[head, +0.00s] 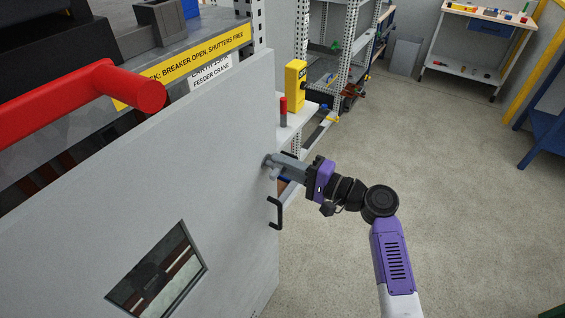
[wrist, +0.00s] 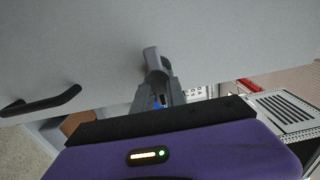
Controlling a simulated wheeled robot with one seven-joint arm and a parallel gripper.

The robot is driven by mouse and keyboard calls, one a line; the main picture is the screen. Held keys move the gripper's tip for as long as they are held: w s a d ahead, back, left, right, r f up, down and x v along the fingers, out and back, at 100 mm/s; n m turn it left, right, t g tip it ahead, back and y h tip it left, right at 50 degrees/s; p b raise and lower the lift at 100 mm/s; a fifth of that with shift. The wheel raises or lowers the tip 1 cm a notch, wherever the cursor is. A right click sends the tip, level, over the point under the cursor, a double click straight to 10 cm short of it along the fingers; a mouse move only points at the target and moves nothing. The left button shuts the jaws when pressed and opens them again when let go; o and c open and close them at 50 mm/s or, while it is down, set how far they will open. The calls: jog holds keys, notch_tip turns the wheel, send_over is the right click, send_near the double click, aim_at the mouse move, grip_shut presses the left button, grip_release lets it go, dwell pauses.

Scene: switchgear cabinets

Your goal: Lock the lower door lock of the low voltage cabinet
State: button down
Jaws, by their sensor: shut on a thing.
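The grey cabinet door (head: 190,170) fills the left of the head view, with a small window (head: 158,275) low on it. A grey lock handle (head: 268,161) sticks out near the door's right edge; it also shows in the wrist view (wrist: 153,60). My gripper (head: 278,164) is at this handle, its jaws shut on it. In the wrist view my gripper (wrist: 158,88) reaches up to the handle against the door face. Much of the handle's lower part is hidden by the jaws. I cannot tell whether this is the lower lock.
A black pull handle (head: 276,213) sits on the door just below my gripper. A red bar (head: 90,90) crosses the upper left. Behind the door edge are a yellow device (head: 295,85) and shelving (head: 335,60). The floor to the right is open.

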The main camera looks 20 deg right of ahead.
dwell(0.4)
jog(key=c, duration=1.4)
grip_release()
jog(key=shift+o, duration=0.2)
jog(key=b+v, duration=0.1)
jog(key=v, duration=0.7)
jog(key=shift+w, duration=0.15)
